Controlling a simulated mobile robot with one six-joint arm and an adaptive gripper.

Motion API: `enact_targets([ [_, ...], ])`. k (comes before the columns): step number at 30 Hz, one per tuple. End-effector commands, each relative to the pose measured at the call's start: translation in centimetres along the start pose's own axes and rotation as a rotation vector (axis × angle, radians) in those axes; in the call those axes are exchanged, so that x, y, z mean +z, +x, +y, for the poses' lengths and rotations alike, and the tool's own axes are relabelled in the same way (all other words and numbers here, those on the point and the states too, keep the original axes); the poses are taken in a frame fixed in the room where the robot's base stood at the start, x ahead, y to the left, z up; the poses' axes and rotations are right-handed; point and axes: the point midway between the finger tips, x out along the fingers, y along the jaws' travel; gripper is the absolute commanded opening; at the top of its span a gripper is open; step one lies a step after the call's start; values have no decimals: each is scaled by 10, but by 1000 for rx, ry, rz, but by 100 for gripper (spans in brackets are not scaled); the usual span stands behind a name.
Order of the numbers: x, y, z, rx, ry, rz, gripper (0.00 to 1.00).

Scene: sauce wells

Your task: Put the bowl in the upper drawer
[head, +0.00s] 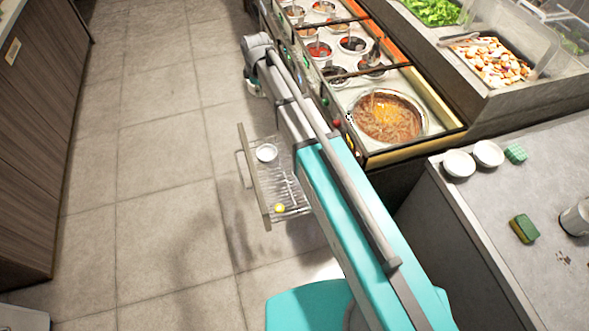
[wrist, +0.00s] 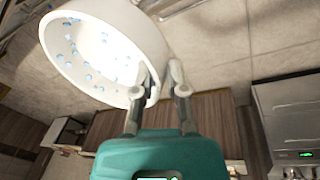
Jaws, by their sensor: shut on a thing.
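In the wrist view, my gripper (wrist: 160,80) is shut on the rim of a white bowl (wrist: 60,50) with blue dots on its inside. The bowl is tilted and held in the air at the upper left. In the head view, my arm hides most of the gripper and the held bowl. A drawer (head: 254,180) stands open beside my arm, with a wire-like bottom. A small white round dish (head: 266,152) and a yellow round thing (head: 279,208) lie in it. I cannot tell whether this is the upper drawer.
A food counter with sauce wells (head: 390,115) runs along the right. Two white bowls (head: 459,163) (head: 488,153), a green sponge (head: 516,153) and a second sponge (head: 524,228) lie on the grey worktop (head: 480,230). The tiled floor (head: 150,160) on the left is clear.

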Motion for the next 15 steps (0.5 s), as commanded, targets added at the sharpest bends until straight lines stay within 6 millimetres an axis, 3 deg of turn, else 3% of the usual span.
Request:
enact_targets([
  [1,-1,-15,2,0,0,0,0],
  [6,-3,-30,5,0,0,0,0],
  [15,-3,-36,6,0,0,0,0],
])
